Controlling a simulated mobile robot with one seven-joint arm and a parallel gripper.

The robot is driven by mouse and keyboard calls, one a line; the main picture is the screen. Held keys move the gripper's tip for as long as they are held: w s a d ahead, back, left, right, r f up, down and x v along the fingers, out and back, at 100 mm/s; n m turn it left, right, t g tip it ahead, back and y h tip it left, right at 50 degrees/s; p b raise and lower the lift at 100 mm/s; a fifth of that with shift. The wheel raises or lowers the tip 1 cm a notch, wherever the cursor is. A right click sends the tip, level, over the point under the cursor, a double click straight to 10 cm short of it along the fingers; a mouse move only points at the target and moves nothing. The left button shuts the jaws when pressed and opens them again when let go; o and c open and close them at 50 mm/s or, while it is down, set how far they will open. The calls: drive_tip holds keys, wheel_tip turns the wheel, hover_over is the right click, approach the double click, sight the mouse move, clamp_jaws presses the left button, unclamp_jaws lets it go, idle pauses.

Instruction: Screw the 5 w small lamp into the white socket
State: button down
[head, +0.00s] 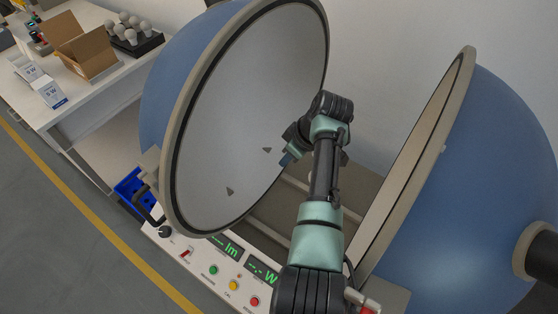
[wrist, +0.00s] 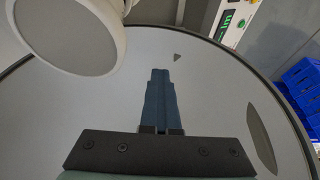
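My gripper (head: 288,158) is inside the open blue sphere in the head view. In the wrist view its blue fingers (wrist: 160,75) are together, with nothing visible between them. A white rounded body with a flat grey disc face (wrist: 68,35) is close by at the upper left of the wrist view; I cannot tell if it is a lamp, the socket or another fitting. It is apart from the fingers. Several white lamps (head: 130,30) stand in a dark tray on the far left table; their wattage is unreadable. No white socket can be made out in the head view.
The sphere's left half (head: 255,110) and right half (head: 500,170) stand apart around my arm. A control panel (head: 205,250) with green displays is in front. An open cardboard box (head: 85,50) and white-blue cartons (head: 50,93) are on the table. A blue crate (head: 130,188) is beside the sphere.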

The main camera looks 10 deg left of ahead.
drive_tip(key=w+d+m+t+h+b, duration=0.2)
drive_tip(key=w+d+m+h+b, duration=0.2)
drive_tip(key=w+m+b, duration=0.5)
drive_tip(key=w+m, duration=0.1)
drive_tip(key=m, duration=0.3)
drive_tip(key=shift+w+d+m+t+b, duration=0.3)
drive_tip(key=shift+w+d, duration=0.05)
drive_tip(key=shift+d, duration=0.05)
drive_tip(key=shift+a, duration=0.1)
drive_tip(key=c, duration=1.5)
unclamp_jaws()
drive_tip(key=shift+c, duration=0.2)
drive_tip(key=shift+o, duration=1.3)
